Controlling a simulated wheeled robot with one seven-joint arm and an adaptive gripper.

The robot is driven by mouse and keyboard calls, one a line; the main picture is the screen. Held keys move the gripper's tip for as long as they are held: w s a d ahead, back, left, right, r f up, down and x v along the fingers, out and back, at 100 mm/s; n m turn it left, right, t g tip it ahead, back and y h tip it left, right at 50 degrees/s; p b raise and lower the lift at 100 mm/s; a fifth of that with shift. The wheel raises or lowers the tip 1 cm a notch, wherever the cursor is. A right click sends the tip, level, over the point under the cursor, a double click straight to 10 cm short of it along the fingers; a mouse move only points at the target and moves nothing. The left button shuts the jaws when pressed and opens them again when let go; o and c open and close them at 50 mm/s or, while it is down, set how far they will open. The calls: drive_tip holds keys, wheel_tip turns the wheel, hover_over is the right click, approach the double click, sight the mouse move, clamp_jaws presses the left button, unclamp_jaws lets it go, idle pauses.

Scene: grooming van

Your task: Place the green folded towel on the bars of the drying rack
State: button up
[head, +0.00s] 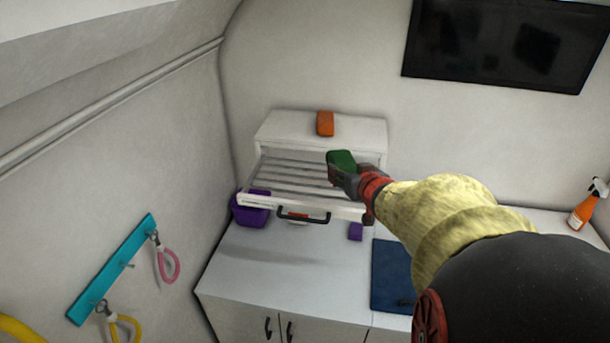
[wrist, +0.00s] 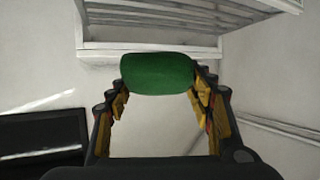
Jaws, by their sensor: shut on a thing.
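The green folded towel (head: 340,159) is held at the tip of my gripper (head: 346,176), which is shut on it. In the wrist view the towel (wrist: 157,73) spans between the two fingers of my gripper (wrist: 158,85). The drying rack (head: 300,180) is a pulled-out white drawer-like frame with several bars, in front of a white cabinet. In the head view the towel appears at the right end of the bars. I cannot tell its exact height above them. My gripper and arm hide the rack's right end.
An orange folded item (head: 325,123) lies on the white cabinet (head: 275,127). A purple basket (head: 250,212) and a small purple block (head: 355,231) sit on the counter (head: 255,265) near the rack. A blue mat (head: 393,275) lies to the right. An orange spray bottle (head: 586,207) stands far right.

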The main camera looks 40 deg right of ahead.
drive_tip(key=w+f, duration=0.1)
drive_tip(key=w, duration=0.1)
drive_tip(key=w+f, duration=0.1)
drive_tip(key=w, duration=0.1)
drive_tip(key=w+d+f+b, duration=0.1)
drive_tip(key=w, duration=0.1)
drive_tip(key=shift+w+f, duration=0.15)
drive_tip(key=shift+w, duration=0.05)
hover_over(324, 191)
drive_tip(key=f, duration=0.4)
drive_tip(key=shift+s+f, duration=0.2)
drive_tip(key=shift+f, duration=0.05)
drive_tip(key=f, duration=0.3)
drive_tip(key=shift+w+d+f, duration=0.15)
drive_tip(key=shift+w+f, duration=0.2)
drive_tip(key=shift+f, duration=0.05)
drive_tip(key=shift+s, duration=0.1)
drive_tip(key=shift+f+b, duration=0.2)
drive_tip(key=shift+b, duration=0.1)
drive_tip(key=o, duration=1.2)
drive_tip(key=shift+c, duration=0.2)
